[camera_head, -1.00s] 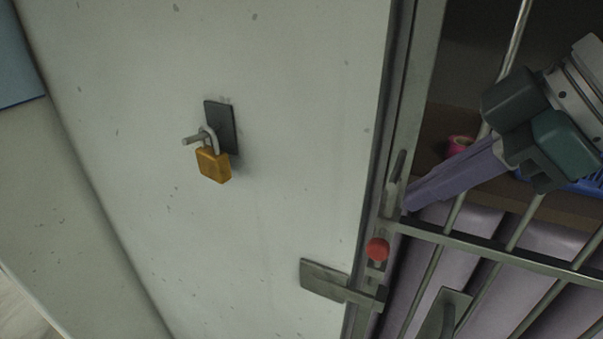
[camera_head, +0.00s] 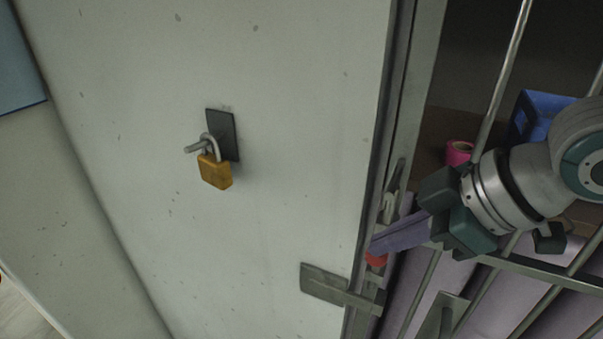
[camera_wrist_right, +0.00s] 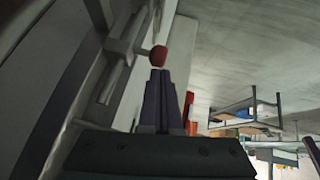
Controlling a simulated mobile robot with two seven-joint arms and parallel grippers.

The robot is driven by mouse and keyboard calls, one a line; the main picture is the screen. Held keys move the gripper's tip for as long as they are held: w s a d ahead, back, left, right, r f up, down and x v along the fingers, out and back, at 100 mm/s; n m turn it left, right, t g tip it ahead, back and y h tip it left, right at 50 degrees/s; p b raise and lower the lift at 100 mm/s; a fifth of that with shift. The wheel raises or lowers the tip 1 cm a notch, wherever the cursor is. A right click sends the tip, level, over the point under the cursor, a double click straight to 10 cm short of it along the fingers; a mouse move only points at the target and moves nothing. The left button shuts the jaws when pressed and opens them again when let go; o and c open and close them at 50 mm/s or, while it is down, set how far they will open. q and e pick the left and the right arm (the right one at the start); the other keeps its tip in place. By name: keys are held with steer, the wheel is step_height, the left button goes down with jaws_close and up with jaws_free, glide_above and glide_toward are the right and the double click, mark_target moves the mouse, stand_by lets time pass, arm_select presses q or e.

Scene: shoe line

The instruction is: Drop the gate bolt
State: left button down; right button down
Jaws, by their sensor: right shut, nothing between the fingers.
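The gate bolt's red knob (camera_head: 376,260) sits on the gate's edge post, just above a metal latch bar. The knob also shows in the right wrist view (camera_wrist_right: 158,55), directly beyond my fingertips. My right gripper (camera_head: 375,245) is shut and empty. Its purple-grey fingers come in from the right and cover the upper part of the knob in the head view. In the wrist view the shut fingers (camera_wrist_right: 160,75) end right at the knob; I cannot tell whether they touch it. My left gripper is not in view.
A brass padlock (camera_head: 214,171) hangs from a hasp on the pale panel (camera_head: 280,60) at left. A flat latch plate (camera_head: 322,282) is on the panel's lower right. Gate bars (camera_head: 503,75) stand behind my right arm, with a pink roll (camera_head: 459,151) and blue bin (camera_head: 538,113) beyond.

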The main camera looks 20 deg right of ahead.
step_height(320, 180, down, 5)
steer(key=shift+d+f+b, duration=0.1)
steer(key=shift+b, duration=1.1)
steer(key=s+d+r+p, duration=0.1)
steer(key=s+r+p, duration=0.4)
steer(key=r, duration=0.7)
steer(key=shift+d+r, duration=0.15)
steer(key=shift+d, duration=0.15)
steer(key=shift+s, duration=0.15)
